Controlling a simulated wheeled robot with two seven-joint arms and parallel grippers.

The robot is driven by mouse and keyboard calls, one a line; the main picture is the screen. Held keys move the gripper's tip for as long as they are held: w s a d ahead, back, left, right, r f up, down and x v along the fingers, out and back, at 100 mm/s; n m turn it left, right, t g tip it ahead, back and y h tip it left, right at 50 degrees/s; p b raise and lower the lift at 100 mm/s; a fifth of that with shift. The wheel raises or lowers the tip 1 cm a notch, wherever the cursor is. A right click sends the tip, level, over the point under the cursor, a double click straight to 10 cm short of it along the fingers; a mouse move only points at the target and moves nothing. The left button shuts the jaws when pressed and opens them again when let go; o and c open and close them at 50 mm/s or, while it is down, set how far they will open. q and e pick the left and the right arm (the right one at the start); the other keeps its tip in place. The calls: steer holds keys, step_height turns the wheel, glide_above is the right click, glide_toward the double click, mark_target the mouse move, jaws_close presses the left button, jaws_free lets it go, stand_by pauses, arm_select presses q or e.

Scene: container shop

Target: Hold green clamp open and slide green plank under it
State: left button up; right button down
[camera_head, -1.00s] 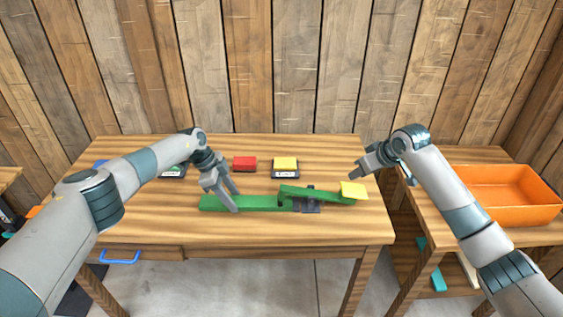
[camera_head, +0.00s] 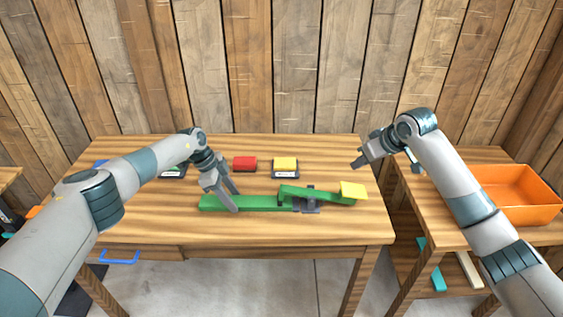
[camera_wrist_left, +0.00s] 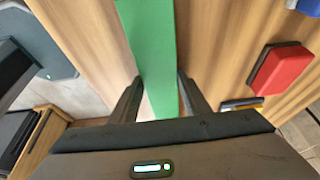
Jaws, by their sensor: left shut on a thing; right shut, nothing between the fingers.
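The green plank (camera_head: 262,202) lies flat along the front of the table. My left gripper (camera_head: 232,201) is shut on it near its middle; in the left wrist view the plank (camera_wrist_left: 155,60) runs between the two fingers. The green clamp (camera_head: 320,195) is at the plank's right end, with a grey base (camera_head: 310,209) and a yellow pad (camera_head: 353,190) at the right end of its lever. The plank's right end meets the clamp's left end; I cannot tell if it is underneath. My right gripper (camera_head: 359,163) is shut and empty, above and behind the yellow pad, apart from it.
A red block (camera_head: 245,163) and a yellow block (camera_head: 285,164) on a dark holder stand behind the plank. An orange bin (camera_head: 512,194) stands on the side table at right. A wooden wall closes the back. The front strip of table is clear.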

arm_select(q)
steer(key=o, duration=1.3)
steer(key=shift+c, duration=0.2)
steer(key=b+v, duration=0.3)
steer(key=v, duration=1.4)
steer(key=shift+r, duration=0.25)
arm_select(e)
step_height(320, 180, down, 3)
steer(key=shift+f, duration=0.15)
arm_select(q)
steer(key=shift+f, duration=0.15)
